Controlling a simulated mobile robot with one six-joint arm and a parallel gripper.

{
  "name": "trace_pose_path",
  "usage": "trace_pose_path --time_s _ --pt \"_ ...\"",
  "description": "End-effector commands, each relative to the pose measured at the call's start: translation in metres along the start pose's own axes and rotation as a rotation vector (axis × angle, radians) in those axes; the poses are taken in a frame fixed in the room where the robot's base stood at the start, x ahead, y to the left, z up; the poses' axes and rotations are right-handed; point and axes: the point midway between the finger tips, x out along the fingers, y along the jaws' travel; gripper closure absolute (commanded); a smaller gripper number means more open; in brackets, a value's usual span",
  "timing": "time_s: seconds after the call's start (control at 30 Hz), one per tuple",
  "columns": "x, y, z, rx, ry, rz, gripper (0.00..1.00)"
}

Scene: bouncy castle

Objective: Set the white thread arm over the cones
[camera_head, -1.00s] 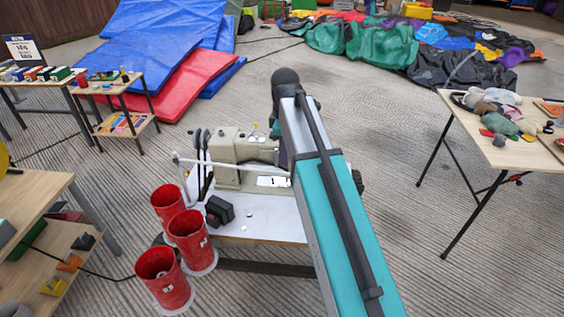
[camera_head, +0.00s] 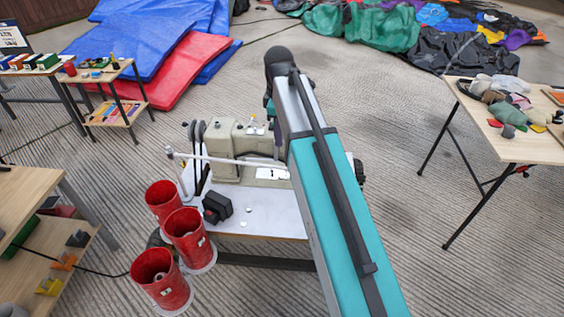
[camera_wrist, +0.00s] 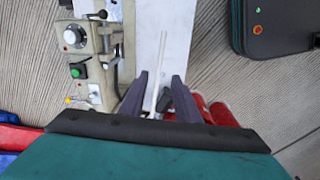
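The white thread arm (camera_head: 225,159) is a thin rod running right from a post at the left of the sewing machine (camera_head: 235,140), over the white table top. Its right end is hidden behind my arm. In the wrist view the rod (camera_wrist: 157,75) runs between the two dark fingers of my gripper (camera_wrist: 159,82). The fingers are apart, with gaps beside the rod; I cannot tell whether it lies between them or beyond. The red cones stand at the table's left: a back one (camera_head: 163,200), a middle one (camera_head: 186,232) and a front one (camera_head: 160,278).
A black box (camera_head: 217,207) sits on the white table top (camera_head: 265,222) near the cones. A wooden shelf (camera_head: 35,195) stands left, and a table with soft items (camera_head: 510,147) stands right. Blue and red mats (camera_head: 170,75) lie behind. Carpet is clear between.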

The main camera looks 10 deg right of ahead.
Motion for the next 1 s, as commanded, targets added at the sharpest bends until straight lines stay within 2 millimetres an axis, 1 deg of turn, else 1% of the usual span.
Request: trace_pose_path --time_s 0.27,1.0 --pt "0.017 0.0 0.002 0.003 -0.001 -0.002 0.71" --pt "0.107 0.0 0.004 0.005 -0.001 -0.002 0.71"
